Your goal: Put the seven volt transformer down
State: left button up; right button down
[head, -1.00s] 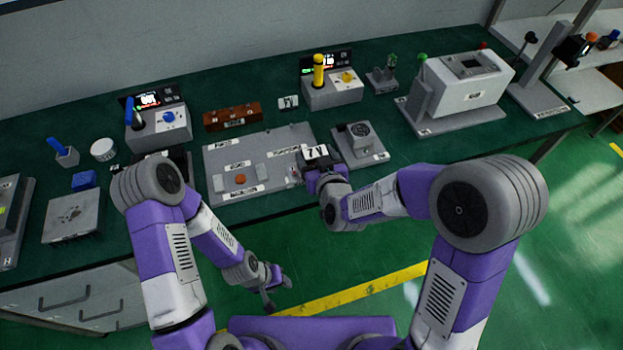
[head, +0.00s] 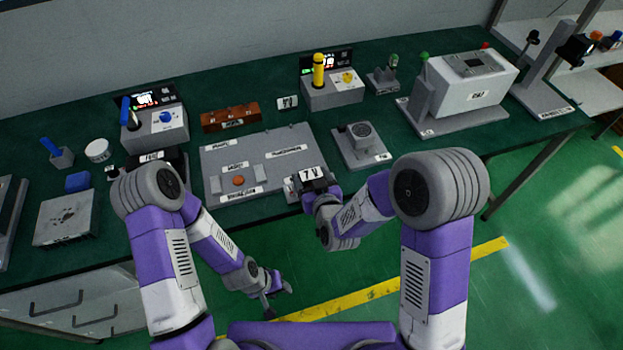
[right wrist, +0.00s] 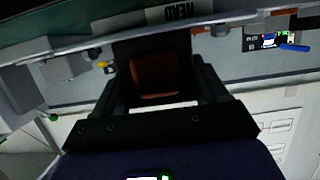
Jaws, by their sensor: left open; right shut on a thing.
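The seven volt transformer (head: 307,174) is a small block with a white label reading "7V" in the head view. My right gripper (head: 308,184) is shut on it and holds it at the front right corner of the grey labelled board. I cannot tell whether the transformer touches the board or the table. In the right wrist view a dark block with a brownish face (right wrist: 155,75) sits between the fingers. My left gripper (head: 278,292) is open and empty, low in front of the table, over the green floor.
A large white machine (head: 470,85) is farther right. Bare green table shows right of the grey fixture.

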jog(key=shift+w+r, duration=0.1)
jog(key=shift+r, duration=0.15)
jog(key=shift+f, duration=0.25)
jog(key=shift+c, duration=0.2)
grip_release()
jog(key=shift+f, duration=0.1)
